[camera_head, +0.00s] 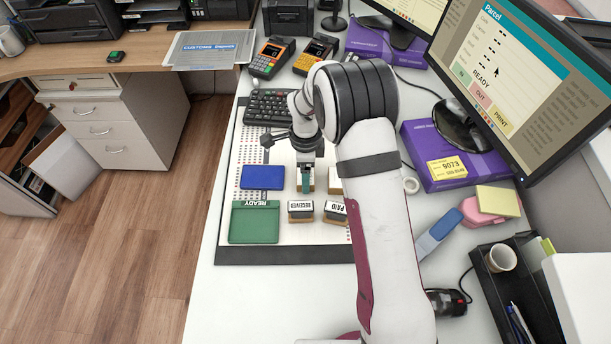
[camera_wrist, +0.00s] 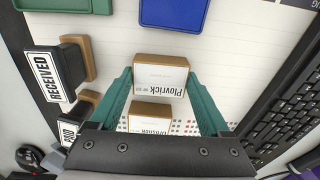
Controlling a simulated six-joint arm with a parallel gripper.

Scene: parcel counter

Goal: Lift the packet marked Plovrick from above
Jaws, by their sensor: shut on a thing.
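The packet marked Plovrick (camera_wrist: 160,76) is a small tan block with a white printed face, its lettering upside down in the wrist view. My gripper (camera_wrist: 158,80) has its green fingers on both sides of it, shut on it. In the head view my gripper (camera_head: 305,185) points down over the mat, and its fingers hide much of the packet. I cannot tell whether the packet is clear of the mat. A similar packet (camera_wrist: 148,117) is close by, nearer the wrist; its label is hard to read.
A blue pad (camera_head: 262,177) and a green pad marked READY (camera_head: 254,223) lie left of the gripper. Stamps marked RECEIVED (camera_head: 300,211) and PAID (camera_head: 335,211) stand in front. A keyboard (camera_head: 268,107) and card terminals (camera_head: 270,57) are behind; a monitor (camera_head: 520,80) is right.

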